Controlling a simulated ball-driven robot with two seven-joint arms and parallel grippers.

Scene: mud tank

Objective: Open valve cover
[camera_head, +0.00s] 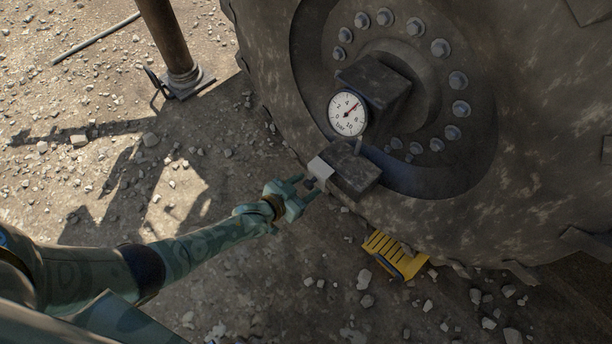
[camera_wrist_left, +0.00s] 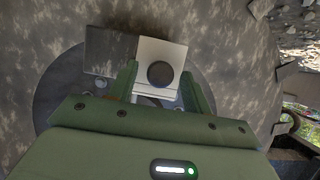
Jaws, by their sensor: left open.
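A dark box (camera_head: 352,172) is fixed low on the big wheel's hub, with a light grey block (camera_head: 321,169) at its near end. In the left wrist view this block (camera_wrist_left: 149,48) faces me and bears a round dark cap (camera_wrist_left: 160,74), which may be the valve cover. My left gripper (camera_head: 303,188) is open right in front of the block. In the wrist view its two fingers stand either side of the block's lower part, with the cap between them. I cannot tell whether they touch it. My right gripper is in neither view.
A pressure gauge (camera_head: 348,113) on a dark block sits just above, ringed by hub bolts. The huge wheel (camera_head: 285,75) fills the right. A yellow wedge (camera_head: 396,256) lies at its foot. A rusty post (camera_head: 168,40) stands back left. Stony ground lies open at left.

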